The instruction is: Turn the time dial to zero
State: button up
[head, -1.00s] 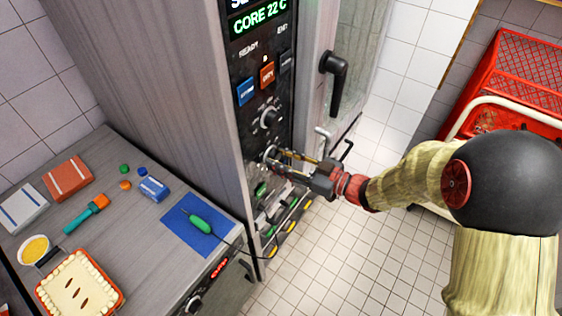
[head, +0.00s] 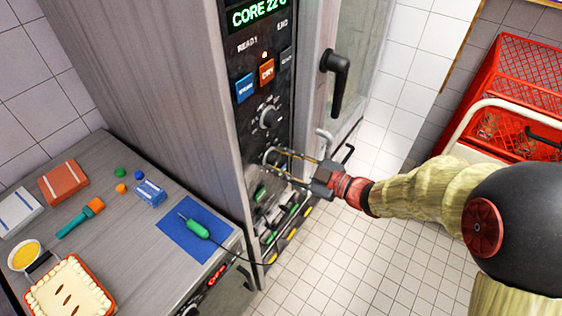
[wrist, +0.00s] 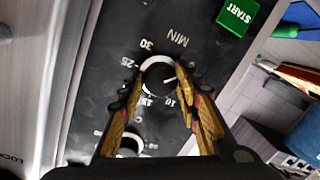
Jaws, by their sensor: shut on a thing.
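The time dial (wrist: 159,76) is a round black knob with a light rim on the dark oven panel, marked MIN, with 30, 25, 15 and 10 legible around it. Its white pointer line faces right, toward my right finger, which hides part of the scale. My gripper (wrist: 158,92) has its two gold-coloured fingers on either side of the knob and is shut on it. In the head view the gripper (head: 278,164) reaches the lower dial (head: 271,157) from the right.
Another dial (head: 269,116) sits above, with blue and orange buttons higher up. A green START button (wrist: 237,14) is close by. The black door handle (head: 336,82) juts out at right. A counter (head: 130,215) with food and tools stands left; red crates (head: 530,80) stand right.

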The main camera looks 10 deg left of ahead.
jog(key=o, duration=1.2)
jog(key=shift+c, duration=0.2)
jog(key=shift+d, duration=0.1)
jog(key=v, duration=1.1)
jog(key=shift+s+d, duration=0.25)
jog(key=shift+d, duration=0.05)
jog(key=shift+f, duration=0.1)
